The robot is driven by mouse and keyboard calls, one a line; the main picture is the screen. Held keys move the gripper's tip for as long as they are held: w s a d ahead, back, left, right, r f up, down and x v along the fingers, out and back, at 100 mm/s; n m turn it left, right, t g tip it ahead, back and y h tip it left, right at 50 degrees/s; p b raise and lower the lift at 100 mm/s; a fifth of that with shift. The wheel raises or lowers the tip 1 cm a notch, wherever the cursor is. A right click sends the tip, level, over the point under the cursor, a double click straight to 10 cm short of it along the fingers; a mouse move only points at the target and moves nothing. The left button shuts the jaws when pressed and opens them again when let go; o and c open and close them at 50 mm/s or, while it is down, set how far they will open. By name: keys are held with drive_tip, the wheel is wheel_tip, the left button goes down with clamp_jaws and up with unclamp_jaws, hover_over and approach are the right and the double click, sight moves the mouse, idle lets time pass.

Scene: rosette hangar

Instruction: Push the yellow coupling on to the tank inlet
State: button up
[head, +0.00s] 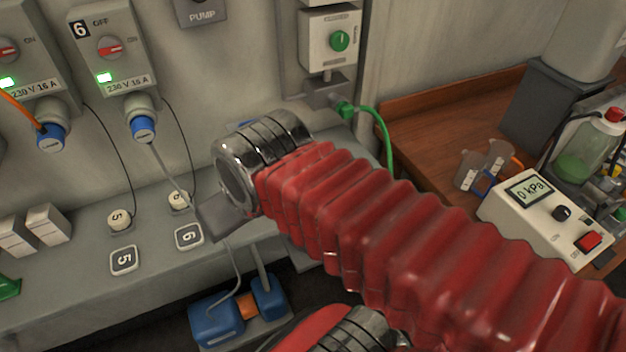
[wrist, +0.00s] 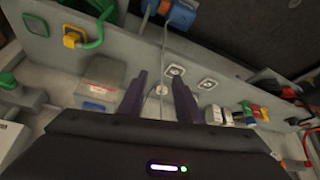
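The yellow coupling (wrist: 74,38) shows at the upper left of the wrist view, on the grey ledge, with a green hose curving up beside it. I cannot make it out in the head view, where my red arm covers much of the ledge. I cannot identify the tank inlet in either view. My gripper (wrist: 160,95) is open, its two dark fingers apart with nothing held between them. It points over the ledge, to the right of the yellow coupling in the wrist view and apart from it. In the head view my arm hides most of the gripper.
A green hose (head: 381,135) runs from a green fitting under the green-knobbed valve box (head: 330,43). Squares marked 5 (head: 123,260) and 6 (head: 189,236) lie on the ledge, with cabled plugs beside them. A pressure meter (head: 530,215) stands on the wooden bench at right.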

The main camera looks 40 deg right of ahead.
drive_tip(key=shift+o, duration=0.5)
drive_tip(key=o, duration=0.3)
drive_tip(key=shift+w+d+r, duration=0.1)
drive_tip(key=shift+w+d, duration=0.15)
drive_tip(key=shift+o, duration=0.9)
drive_tip(key=w+d+g, duration=0.2)
drive_tip(key=w+d, duration=0.4)
drive_tip(key=d, duration=0.5)
drive_tip(key=shift+d+f+m+h, duration=0.15)
drive_tip(key=shift+f+m+h, duration=0.15)
drive_tip(key=shift+f+h, duration=0.15)
drive_tip(key=d+f+g, duration=0.1)
drive_tip(key=d+f, duration=0.1)
drive_tip(key=d, duration=0.5)
drive_tip(key=w+d+f+g, duration=0.1)
drive_tip(key=d+f, duration=0.1)
drive_tip(key=d, duration=0.6)
drive_tip(key=shift+f+y, duration=0.25)
drive_tip(key=shift+y, duration=0.1)
drive_tip(key=shift+w, duration=0.1)
drive_tip(key=f, duration=0.7)
drive_tip(key=shift+w+f, duration=0.15)
drive_tip(key=shift+w, duration=0.25)
drive_tip(key=shift+w+f, duration=0.15)
drive_tip(key=shift+f, duration=0.45)
